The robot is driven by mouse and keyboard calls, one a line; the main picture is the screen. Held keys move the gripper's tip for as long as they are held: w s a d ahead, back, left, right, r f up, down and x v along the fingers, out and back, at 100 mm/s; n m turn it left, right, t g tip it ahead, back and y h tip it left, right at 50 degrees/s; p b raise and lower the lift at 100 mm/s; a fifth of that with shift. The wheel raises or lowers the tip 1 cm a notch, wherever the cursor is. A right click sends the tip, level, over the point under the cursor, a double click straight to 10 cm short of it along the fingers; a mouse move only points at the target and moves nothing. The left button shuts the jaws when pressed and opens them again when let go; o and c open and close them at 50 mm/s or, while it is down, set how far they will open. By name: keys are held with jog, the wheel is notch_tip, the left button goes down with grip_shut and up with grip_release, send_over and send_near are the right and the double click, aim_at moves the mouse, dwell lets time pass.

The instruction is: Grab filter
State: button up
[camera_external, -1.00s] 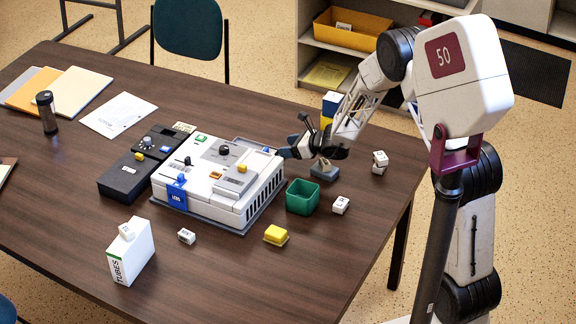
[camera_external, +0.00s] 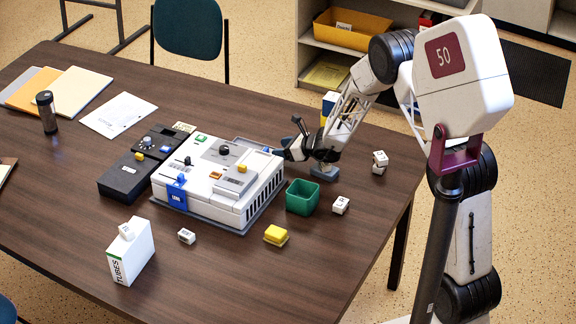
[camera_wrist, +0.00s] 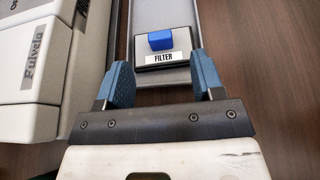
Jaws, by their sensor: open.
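The filter (camera_wrist: 162,45) is a dark block with a blue knob on top and a white "FILTER" label on its front edge. In the wrist view it sits in a grey tray (camera_wrist: 146,17) beside the white machine. My gripper (camera_wrist: 160,75) is open, its two blue fingers apart and empty. The filter lies just ahead of the fingertips, roughly centred between them. In the external view my gripper (camera_external: 279,153) is low at the machine's far right side, and the filter there is mostly hidden.
The white machine (camera_external: 222,170) stands directly left of my gripper. A green bin (camera_external: 302,198), a yellow block (camera_external: 276,235) and small white cubes, one of them here (camera_external: 341,205), stand nearer the front.

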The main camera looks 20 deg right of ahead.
aim_at(265, 149)
jog(key=shift+w+a, duration=0.1)
jog(key=shift+a, duration=0.05)
jog(key=shift+x, duration=2.5)
jog(key=shift+r, duration=0.15)
jog(key=c, duration=1)
notch_tip(265, 149, up, 10)
